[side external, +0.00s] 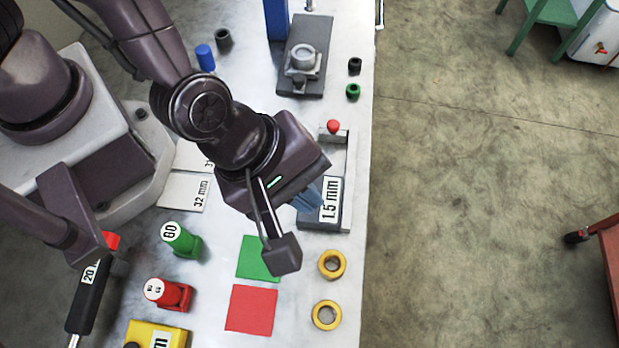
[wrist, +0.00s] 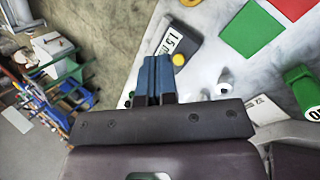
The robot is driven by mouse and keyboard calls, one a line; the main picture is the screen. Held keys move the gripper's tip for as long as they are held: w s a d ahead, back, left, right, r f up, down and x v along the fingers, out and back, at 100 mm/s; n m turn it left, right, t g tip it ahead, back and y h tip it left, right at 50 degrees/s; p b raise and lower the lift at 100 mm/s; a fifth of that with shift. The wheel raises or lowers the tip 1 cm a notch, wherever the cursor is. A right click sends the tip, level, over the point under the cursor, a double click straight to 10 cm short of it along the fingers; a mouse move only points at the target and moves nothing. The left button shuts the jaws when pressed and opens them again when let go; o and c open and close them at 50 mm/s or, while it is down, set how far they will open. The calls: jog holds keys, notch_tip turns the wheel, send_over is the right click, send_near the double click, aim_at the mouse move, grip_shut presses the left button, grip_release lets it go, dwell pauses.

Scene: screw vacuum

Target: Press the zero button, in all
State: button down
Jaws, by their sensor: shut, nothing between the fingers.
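A dark grey device with a white "1.5 mm" label (side external: 330,199) stands near the right edge of the table. A red ball-topped knob (side external: 333,126) is at its far end. The wrist view shows the same label (wrist: 172,42) and a round yellow button (wrist: 179,59) beside it. I can read no zero marking on any button. My gripper (side external: 309,199) has blue fingers and is shut and empty, over the left side of the device. In the wrist view its fingertips (wrist: 158,62) are just left of the yellow button; I cannot tell whether they touch anything.
A green square (side external: 258,258) and a red square (side external: 251,309) lie on the table. Two yellow rings (side external: 331,264) are to their right. A green GO block (side external: 180,239) and a red block (side external: 168,293) stand left. A grey fixture (side external: 304,60) is at the far end.

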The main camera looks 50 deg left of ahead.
jog(key=shift+w+a+r+n+t+y, duration=0.1)
jog(key=shift+w+a+n+t+y, duration=0.5)
jog(key=shift+n, duration=0.95)
jog(key=shift+w+a+r+n+t+y, duration=0.15)
jog(key=shift+w+a+n+t+y, duration=0.45)
jog(key=shift+n, duration=1)
jog(key=shift+w+a+r+n+t+y, duration=0.1)
jog(key=shift+w+a+n+t+y, duration=0.5)
jog(key=shift+n, duration=0.95)
jog(key=shift+w+d+h, duration=0.15)
jog(key=shift+h, duration=0.15)
jog(key=shift+f, duration=4.4)
jog(key=shift+f, duration=0.4)
jog(key=shift+f, duration=0.4)
jog(key=shift+r, duration=0.85)
